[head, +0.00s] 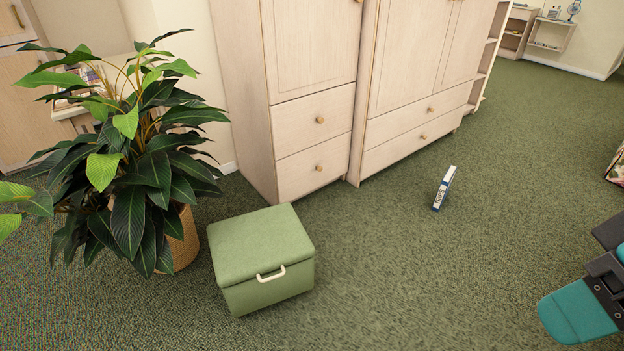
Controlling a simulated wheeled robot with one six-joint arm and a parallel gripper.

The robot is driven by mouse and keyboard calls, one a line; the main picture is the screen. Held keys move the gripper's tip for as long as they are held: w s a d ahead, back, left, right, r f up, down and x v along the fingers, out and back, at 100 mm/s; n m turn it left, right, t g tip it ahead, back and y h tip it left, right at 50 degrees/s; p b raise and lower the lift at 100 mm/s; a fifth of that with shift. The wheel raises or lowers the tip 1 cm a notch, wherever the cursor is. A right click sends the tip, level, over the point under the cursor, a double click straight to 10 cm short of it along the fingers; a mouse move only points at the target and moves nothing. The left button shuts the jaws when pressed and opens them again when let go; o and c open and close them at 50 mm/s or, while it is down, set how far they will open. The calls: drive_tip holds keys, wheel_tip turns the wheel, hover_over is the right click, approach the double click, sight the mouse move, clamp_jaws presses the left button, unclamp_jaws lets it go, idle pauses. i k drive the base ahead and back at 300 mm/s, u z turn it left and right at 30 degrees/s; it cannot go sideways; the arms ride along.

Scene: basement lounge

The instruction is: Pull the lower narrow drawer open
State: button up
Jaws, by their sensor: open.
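The lower narrow drawer (298,176) is the bottom drawer of the tall, pale wood, narrow cabinet (315,50). It has a small round tan knob (318,167) and looks shut. The upper narrow drawer (295,124) above it has a like knob and is also shut. My gripper (590,273) shows only in part at the lower right edge, with teal and dark grey parts. It is open, holds nothing that I can see, and is far from the drawer, to its right and nearer the camera.
A green storage ottoman (262,245) with a white handle stands on the carpet in front of the narrow cabinet. A large potted plant (130,165) is at left. A blue and white book or binder (444,188) stands on the floor. The carpet (420,270) between it and my gripper is clear.

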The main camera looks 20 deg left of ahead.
sight(299, 173)
drive_tip(key=u, duration=0.3)
drive_tip(key=i, duration=3.45)
drive_tip(key=z, duration=0.3)
